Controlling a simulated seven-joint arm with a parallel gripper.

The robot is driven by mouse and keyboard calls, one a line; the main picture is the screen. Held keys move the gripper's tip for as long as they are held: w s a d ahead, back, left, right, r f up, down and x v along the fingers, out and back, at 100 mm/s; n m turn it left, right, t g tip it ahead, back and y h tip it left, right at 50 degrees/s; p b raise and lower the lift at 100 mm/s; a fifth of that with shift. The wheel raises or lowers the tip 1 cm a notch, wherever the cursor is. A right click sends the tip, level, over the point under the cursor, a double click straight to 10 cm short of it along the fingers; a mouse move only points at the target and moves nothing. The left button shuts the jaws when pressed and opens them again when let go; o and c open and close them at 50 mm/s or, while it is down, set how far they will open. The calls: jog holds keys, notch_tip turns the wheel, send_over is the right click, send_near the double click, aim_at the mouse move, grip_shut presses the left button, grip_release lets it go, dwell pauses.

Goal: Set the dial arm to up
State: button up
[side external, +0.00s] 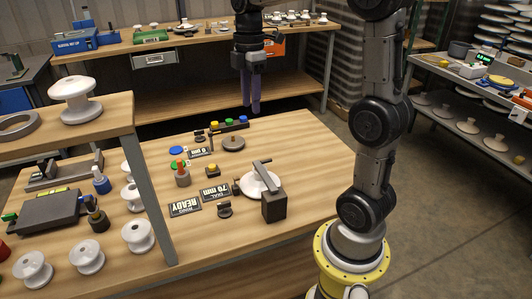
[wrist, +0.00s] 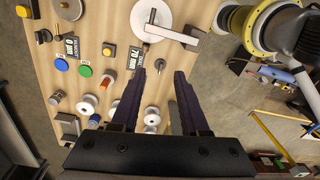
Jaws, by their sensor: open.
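The dial is a white disc (side external: 257,184) on the wooden bench, with a grey dial arm (side external: 262,173) across it. A dark block (side external: 273,206) stands at the disc's near side. In the wrist view the white disc (wrist: 150,17) is at the top, and the pale dial arm (wrist: 170,34) runs from it to the right. A sign beside it (side external: 216,191) appears to read "DIAL 70 mm". My gripper (side external: 251,106) hangs fingers down above the far part of the bench, apart from the dial.
A raised wooden shelf (side external: 110,112) with white insulators stands at the left. A bench (side external: 190,42) with boxes is behind. The bench right of the dial (side external: 312,165) is clear.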

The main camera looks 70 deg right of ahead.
jog(key=d+f+m+g+y, duration=0.1)
jog(key=d+f+m, duration=0.1)
jog(key=d+f, duration=0.55)
jog(key=f, duration=0.4)
jog(key=s+a+f, duration=0.1)
jog(key=f, duration=0.7)
jog(key=shift+s+a+f, duration=0.15)
jog(key=shift+s+a, duration=0.1)
jog(key=shift+a, duration=0.15)
jog(key=shift+c, duration=0.2)
grip_shut()
dwell(0.4)
